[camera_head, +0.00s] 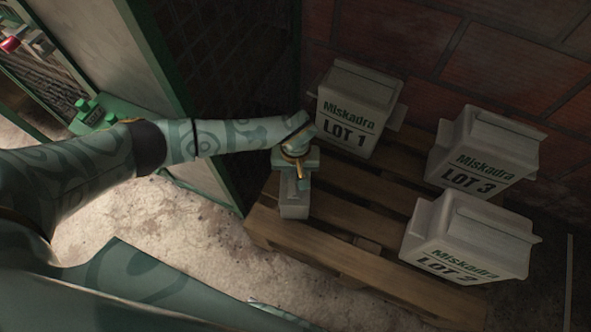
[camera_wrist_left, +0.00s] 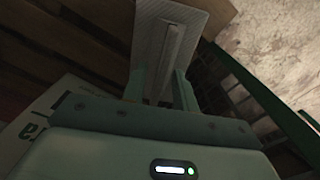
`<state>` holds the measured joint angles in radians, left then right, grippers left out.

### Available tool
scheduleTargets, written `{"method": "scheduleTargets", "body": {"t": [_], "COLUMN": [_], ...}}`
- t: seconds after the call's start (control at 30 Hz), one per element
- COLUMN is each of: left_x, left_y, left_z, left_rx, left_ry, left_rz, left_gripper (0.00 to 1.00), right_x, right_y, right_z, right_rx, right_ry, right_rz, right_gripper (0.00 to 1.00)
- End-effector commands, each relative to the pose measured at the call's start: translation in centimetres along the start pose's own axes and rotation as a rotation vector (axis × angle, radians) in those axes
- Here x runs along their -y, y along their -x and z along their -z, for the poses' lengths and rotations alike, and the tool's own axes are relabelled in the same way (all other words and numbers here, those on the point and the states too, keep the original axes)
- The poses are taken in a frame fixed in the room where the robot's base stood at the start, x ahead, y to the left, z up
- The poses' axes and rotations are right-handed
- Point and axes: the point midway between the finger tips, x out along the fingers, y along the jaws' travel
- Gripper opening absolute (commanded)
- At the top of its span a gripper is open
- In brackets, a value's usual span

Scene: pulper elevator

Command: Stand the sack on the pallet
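A pale sack (camera_head: 295,200) is upright at the left end of the wooden pallet (camera_head: 345,215), directly below my left gripper (camera_head: 296,178). It appears to rest on the boards. In the left wrist view the sack (camera_wrist_left: 150,35) shows its top ridge between the fingers of my left gripper (camera_wrist_left: 160,92). The fingers stand apart, with a gap visible beside the ridge, so the gripper looks open around it. The gripper hides the sack's upper part in the head view. My right gripper is not in view.
Sacks marked LOT 1 (camera_head: 352,110), LOT 3 (camera_head: 480,155) and LOT 2 (camera_head: 465,240) stand on the pallet. A brick wall (camera_head: 500,60) is behind and a green-framed mesh panel (camera_head: 225,80) at the left. Bare pallet boards show between the sacks.

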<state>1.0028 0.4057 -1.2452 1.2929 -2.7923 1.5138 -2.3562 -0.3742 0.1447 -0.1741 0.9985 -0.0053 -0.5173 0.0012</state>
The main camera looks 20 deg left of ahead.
Motion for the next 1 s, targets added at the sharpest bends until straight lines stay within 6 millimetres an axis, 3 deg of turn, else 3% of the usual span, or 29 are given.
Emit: {"method": "scheduleTargets", "body": {"t": [0.1,0.17,0.23,0.4,0.6,0.73,1.0], "left_x": [0.0,0.0,0.0,-0.1,0.0,0.0,0.0], "left_y": [0.6,1.8,3.4,7.8,11.3,12.2,12.1], "left_z": [0.0,0.2,0.2,0.3,0.1,0.1,-0.1], "left_rx": [-0.001,-0.006,-0.010,-0.012,-0.006,-0.004,0.004], "left_ry": [0.000,0.000,0.000,-0.001,-0.001,0.000,0.004], "left_rz": [-0.001,-0.002,-0.002,-0.003,-0.002,-0.001,-0.002], "left_gripper": [0.29,0.29,0.29,0.29,0.29,0.29,0.29], "right_x": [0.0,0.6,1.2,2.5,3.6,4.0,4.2], "right_y": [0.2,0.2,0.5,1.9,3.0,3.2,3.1], "right_z": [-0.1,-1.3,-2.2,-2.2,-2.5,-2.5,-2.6], "right_rx": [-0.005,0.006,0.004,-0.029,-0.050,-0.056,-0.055], "right_ry": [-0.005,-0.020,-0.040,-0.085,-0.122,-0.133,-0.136], "right_rz": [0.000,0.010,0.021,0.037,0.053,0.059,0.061], "right_gripper": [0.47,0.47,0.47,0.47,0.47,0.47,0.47]}}
